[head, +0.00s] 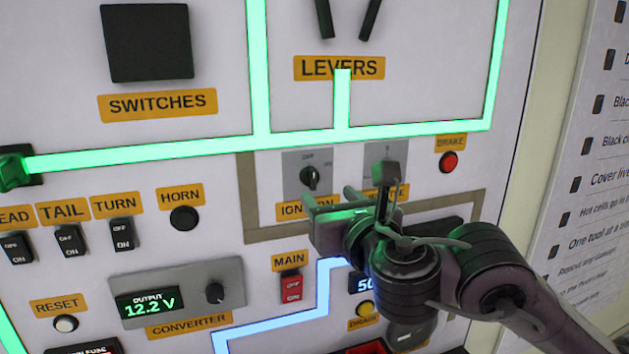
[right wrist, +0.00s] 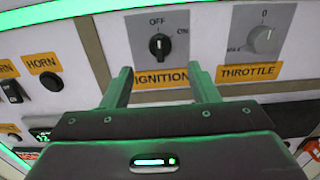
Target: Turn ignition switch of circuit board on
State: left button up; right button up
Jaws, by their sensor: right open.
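The ignition switch (head: 310,178) is a black rotary knob on a grey plate marked OFF and ON, above a yellow IGNITION label partly covered by my right gripper in the head view. In the right wrist view the knob (right wrist: 159,44) stands upright, its white mark toward OFF. My right gripper (head: 330,197) is open and empty, just below and in front of the knob. In the right wrist view its two fingers (right wrist: 160,80) are spread either side of the IGNITION label, apart from the knob. My left gripper is not in view.
The grey throttle knob (right wrist: 264,38) is right of the ignition, partly hidden by my arm in the head view. A red brake button (head: 449,161) is farther right. The horn button (head: 184,218) and red main switch (head: 291,288) are left and below.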

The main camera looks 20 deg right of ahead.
aim_at(314, 181)
jog(key=w+b, duration=0.2)
jog(key=w, duration=0.5)
jog(key=shift+w+a, duration=0.1)
jog(key=shift+w, duration=0.35)
jog(key=shift+c, duration=0.3)
jog(key=c, duration=0.9)
